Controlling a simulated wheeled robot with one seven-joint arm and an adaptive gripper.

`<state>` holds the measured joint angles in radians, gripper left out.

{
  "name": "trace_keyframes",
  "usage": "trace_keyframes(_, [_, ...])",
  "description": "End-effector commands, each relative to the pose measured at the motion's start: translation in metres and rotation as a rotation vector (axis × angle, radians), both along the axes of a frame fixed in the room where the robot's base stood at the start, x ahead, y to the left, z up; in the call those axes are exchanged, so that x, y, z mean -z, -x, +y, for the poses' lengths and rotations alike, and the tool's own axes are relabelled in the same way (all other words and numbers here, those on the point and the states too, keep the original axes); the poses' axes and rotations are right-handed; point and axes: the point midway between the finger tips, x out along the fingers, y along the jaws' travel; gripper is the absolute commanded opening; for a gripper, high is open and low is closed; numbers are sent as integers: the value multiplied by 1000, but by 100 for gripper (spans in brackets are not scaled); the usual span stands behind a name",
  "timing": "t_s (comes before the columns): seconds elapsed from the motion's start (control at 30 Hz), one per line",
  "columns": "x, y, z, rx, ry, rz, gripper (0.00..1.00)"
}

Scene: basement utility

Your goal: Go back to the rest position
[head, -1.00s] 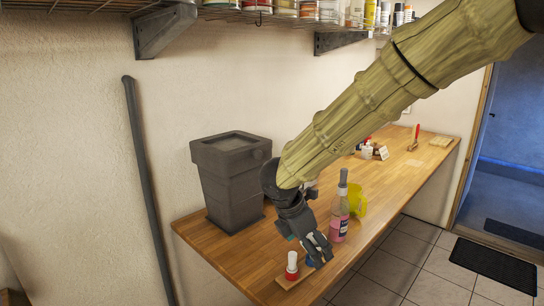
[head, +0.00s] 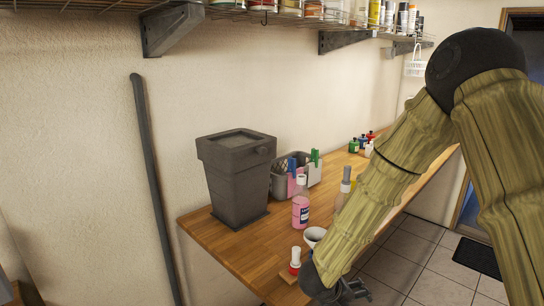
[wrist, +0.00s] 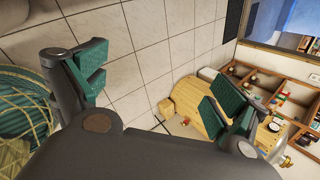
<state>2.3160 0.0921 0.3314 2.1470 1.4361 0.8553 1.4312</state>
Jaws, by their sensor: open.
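My gripper (head: 352,290) is at the bottom of the head view, just off the front edge of the wooden counter (head: 222,244), partly hidden by my arm. In the wrist view my gripper (wrist: 155,85) has its two green-padded fingers wide apart with nothing between them. Beyond the fingers are the tiled floor (wrist: 145,45) and wooden furniture. A small red-and-white bottle (head: 295,259) stands on a board at the counter's near edge, left of my arm.
A dark grey bin (head: 238,180) stands at the counter's left end. A grey caddy (head: 313,174), a pink bottle (head: 300,207) and a white funnel (head: 313,236) stand close to my arm. Wire shelves (head: 290,12) with cans hang above.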

Motion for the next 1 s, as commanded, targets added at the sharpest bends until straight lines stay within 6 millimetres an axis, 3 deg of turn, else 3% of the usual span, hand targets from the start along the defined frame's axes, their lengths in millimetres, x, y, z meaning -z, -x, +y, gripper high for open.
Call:
trace_keyframes(0.1, [47, 22, -13, -291, 94, 145, 97])
trace_keyframes(0.37, [136, 86, -28, -954, 254, 450, 97])
trace_keyframes(0.6, [204, 172, -31, -1597, 335, 687, 97])
trace_keyframes(0.8, [243, 260, -28, -2144, 350, 799, 97])
trace_keyframes(1.0, [258, 329, -24, -2545, 338, 802, 97])
